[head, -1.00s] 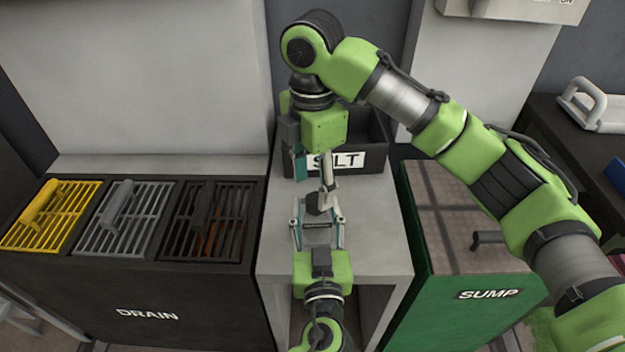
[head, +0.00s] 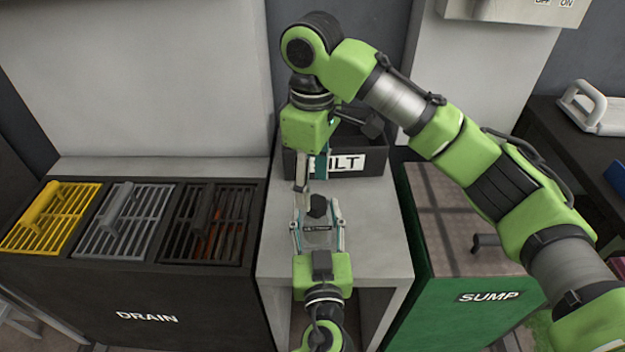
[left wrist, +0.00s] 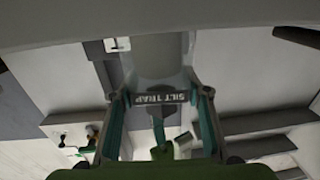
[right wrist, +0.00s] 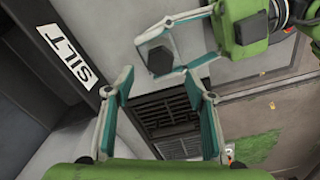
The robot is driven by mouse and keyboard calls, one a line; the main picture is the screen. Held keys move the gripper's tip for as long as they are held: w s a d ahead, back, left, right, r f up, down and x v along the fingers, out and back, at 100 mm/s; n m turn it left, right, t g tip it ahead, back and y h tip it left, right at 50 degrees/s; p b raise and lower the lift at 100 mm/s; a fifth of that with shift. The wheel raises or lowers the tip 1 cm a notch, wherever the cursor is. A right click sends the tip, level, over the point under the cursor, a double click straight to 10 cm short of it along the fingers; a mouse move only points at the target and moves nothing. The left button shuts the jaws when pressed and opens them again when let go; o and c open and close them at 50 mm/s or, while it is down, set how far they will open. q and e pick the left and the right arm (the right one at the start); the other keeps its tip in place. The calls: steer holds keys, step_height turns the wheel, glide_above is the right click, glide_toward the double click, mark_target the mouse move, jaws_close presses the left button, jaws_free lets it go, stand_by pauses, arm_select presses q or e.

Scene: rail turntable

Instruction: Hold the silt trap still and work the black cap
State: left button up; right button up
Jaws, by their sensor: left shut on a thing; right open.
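The silt trap (head: 317,237) stands on the grey bench, and its label (left wrist: 165,97) reads SILT TRAP in the left wrist view. The black cap (head: 318,207) is on its top; in the right wrist view the cap (right wrist: 160,60) looks faceted. My left gripper (head: 317,228) is shut around the trap's body, with one finger on each side. My right gripper (head: 310,182) is open and empty, above and behind the cap. In the right wrist view its fingertips (right wrist: 158,83) stand apart, with the cap beyond them and not held.
A dark bin marked SILT (head: 375,160) stands at the bench's back. The drain unit (head: 150,290) with yellow, grey and black grates is at left. The green sump (head: 450,300) with a handled lid is at right. The bench (head: 375,235) is clear right of the trap.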

mark_target(312, 201)
steer(key=shift+m, duration=0.3)
steer(key=shift+f, duration=0.15)
steer(key=shift+f, duration=1.9)
steer(key=c, duration=1.4)
steer(key=n, duration=0.4)
steer(key=shift+s+n, duration=0.1)
steer(key=shift+n, duration=1)
steer(key=n, duration=0.3)
steer(key=shift+s, duration=0.15)
steer(key=shift+s+n, duration=0.1)
steer(key=shift+n, duration=1.4)
